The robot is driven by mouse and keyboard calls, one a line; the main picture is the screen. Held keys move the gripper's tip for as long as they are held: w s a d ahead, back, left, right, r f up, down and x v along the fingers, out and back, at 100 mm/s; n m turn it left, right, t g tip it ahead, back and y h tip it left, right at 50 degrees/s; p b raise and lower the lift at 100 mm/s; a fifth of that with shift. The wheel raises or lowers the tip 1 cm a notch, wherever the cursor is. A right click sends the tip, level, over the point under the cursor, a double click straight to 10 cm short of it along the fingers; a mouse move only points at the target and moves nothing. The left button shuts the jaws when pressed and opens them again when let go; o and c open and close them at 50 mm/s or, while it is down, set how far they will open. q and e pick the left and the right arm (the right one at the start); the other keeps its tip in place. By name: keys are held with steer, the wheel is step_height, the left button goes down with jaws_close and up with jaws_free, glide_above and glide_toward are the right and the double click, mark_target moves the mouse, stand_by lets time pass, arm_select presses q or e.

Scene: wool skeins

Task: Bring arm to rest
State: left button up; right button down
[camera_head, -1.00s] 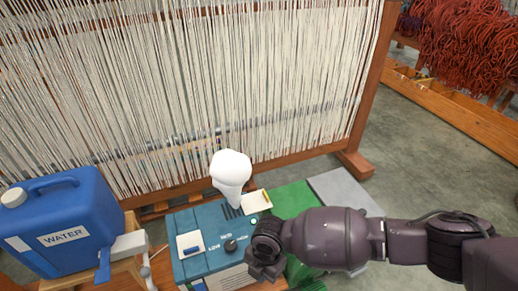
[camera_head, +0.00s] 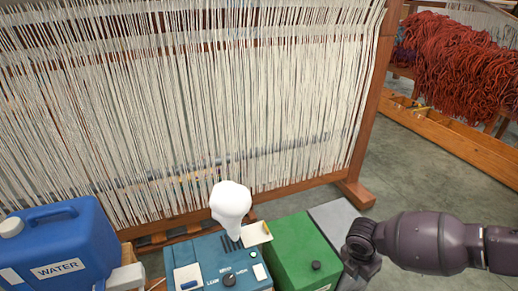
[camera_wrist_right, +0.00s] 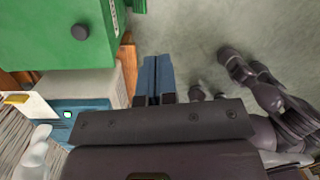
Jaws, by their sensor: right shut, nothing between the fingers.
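My right arm (camera_head: 430,243) comes in from the right in the head view. Its wrist end hangs beside the right side of the green box (camera_head: 303,250), over the grey area, with the fingers hidden or cut off there. In the right wrist view my right gripper (camera_wrist_right: 158,78) shows two blue fingers pressed together with nothing between them. It is apart from the green box, which also shows in the wrist view (camera_wrist_right: 50,35). My left gripper is not in view.
A blue box with knobs (camera_head: 205,270) stands left of the green box, with a white plume (camera_head: 231,203) above it. A blue water canister (camera_head: 60,245) stands at left. A loom with pale threads (camera_head: 200,100) fills the back. Red skeins (camera_head: 460,55) hang at upper right. Bare floor (camera_head: 420,160) lies at right.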

steer(key=s+a+f+m+t+y, duration=0.1)
steer(key=s+f+m+y, duration=0.2)
steer(key=s, duration=0.6)
steer(key=s+a+f+m+t+y, duration=0.1)
steer(key=s+f+m, duration=0.25)
steer(key=s, duration=0.55)
steer(key=s+d+r+m+t, duration=0.65)
steer(key=s+d+r, duration=0.6)
steer(key=s, duration=0.45)
steer(key=a+f+m+t+h, duration=0.1)
steer(key=a+f+m+h, duration=0.1)
steer(key=a+m, duration=0.85)
arm_select(q)
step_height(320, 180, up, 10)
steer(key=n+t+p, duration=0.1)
steer(key=p, duration=1.2)
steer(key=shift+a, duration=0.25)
arm_select(e)
step_height(320, 180, up, 10)
steer(key=t, duration=0.1)
steer(key=shift+w+r, duration=0.2)
steer(key=shift+w, duration=0.2)
